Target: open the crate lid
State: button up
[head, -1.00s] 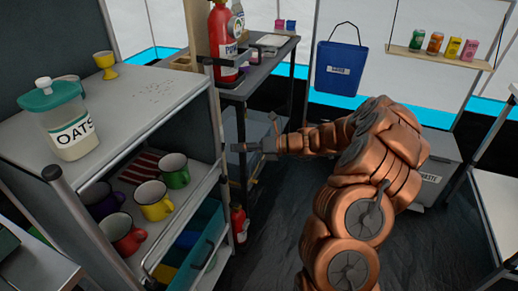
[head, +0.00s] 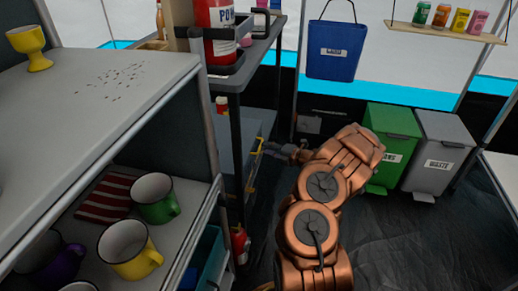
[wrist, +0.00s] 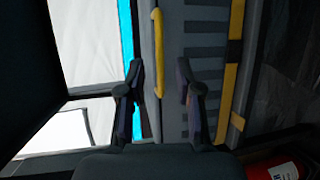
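The grey crate (head: 248,128) sits low under the dark shelf unit, partly hidden by its post. Its yellow handle (head: 258,146) faces my gripper (head: 270,152), which is close to it at the end of my copper arm. In the wrist view, turned sideways, the ribbed grey crate (wrist: 205,55) shows a yellow handle bar (wrist: 157,45) and a yellow strip (wrist: 229,80). My gripper (wrist: 159,68) is open, with the handle bar appearing between its two fingers. Contact cannot be told. The lid looks closed.
A red fire extinguisher (head: 214,32) stands on the shelf unit (head: 258,58) above. Another red extinguisher (head: 240,243) is low beside it. A green bin (head: 393,133) and a grey waste bin (head: 438,150) stand right of my arm. The dark floor ahead is clear.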

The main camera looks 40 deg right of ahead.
aim_at(260, 147)
jog(key=shift+b+x, duration=0.7)
jog(key=shift+x, duration=1.55)
jog(key=shift+a, duration=0.1)
jog(key=c, duration=0.6)
jog(key=shift+f, duration=0.1)
grip_shut()
jog(key=shift+s, duration=0.1)
